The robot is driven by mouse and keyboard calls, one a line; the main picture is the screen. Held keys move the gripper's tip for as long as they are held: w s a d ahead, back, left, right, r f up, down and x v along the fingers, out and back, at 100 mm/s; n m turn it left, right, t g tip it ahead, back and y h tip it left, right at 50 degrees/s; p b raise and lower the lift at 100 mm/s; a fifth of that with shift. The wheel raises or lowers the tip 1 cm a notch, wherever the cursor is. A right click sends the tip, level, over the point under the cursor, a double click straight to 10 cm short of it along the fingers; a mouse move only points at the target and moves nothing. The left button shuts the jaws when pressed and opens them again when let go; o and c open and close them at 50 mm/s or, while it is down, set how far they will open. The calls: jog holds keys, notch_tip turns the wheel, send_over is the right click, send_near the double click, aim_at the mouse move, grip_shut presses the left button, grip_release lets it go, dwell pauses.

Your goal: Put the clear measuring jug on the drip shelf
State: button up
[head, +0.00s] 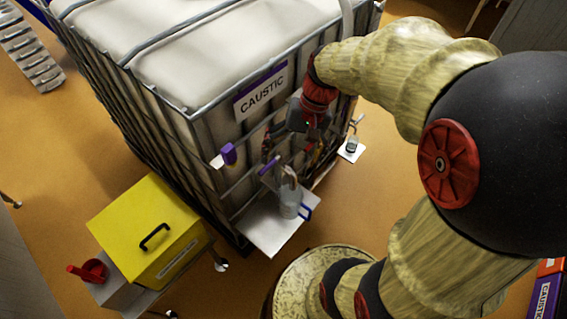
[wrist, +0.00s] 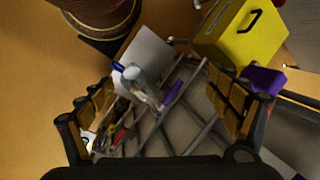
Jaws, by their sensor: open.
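The clear measuring jug (head: 289,204), greyish with a blue handle, stands upright on the white drip shelf (head: 268,236) at the front of the caged tank. In the wrist view the jug (wrist: 134,80) and the bare part of the shelf (wrist: 147,50) show beyond my fingers. My gripper (head: 292,150) is beside the tank's front, above and behind the jug, and apart from it. In the wrist view my gripper (wrist: 165,105) is open, its fingers wide apart with nothing held between them.
The caustic tank (head: 200,70) has cage bars close to my gripper. A purple lever (head: 269,165) is beside the jug. A yellow box (head: 150,228) stands left of the shelf. A small white ledge (head: 357,154) with a dark item is to the right. Floor is open beyond it.

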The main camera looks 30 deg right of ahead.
jog(key=s+a+r+n+t+h, duration=0.3)
jog(key=s+a+r+n+t, duration=0.2)
jog(key=r, duration=0.5)
jog(key=shift+s+a+r+n, duration=0.3)
jog(key=shift+s+n, duration=0.2)
jog(key=shift+s, duration=0.4)
jog(key=shift+c, duration=0.8)
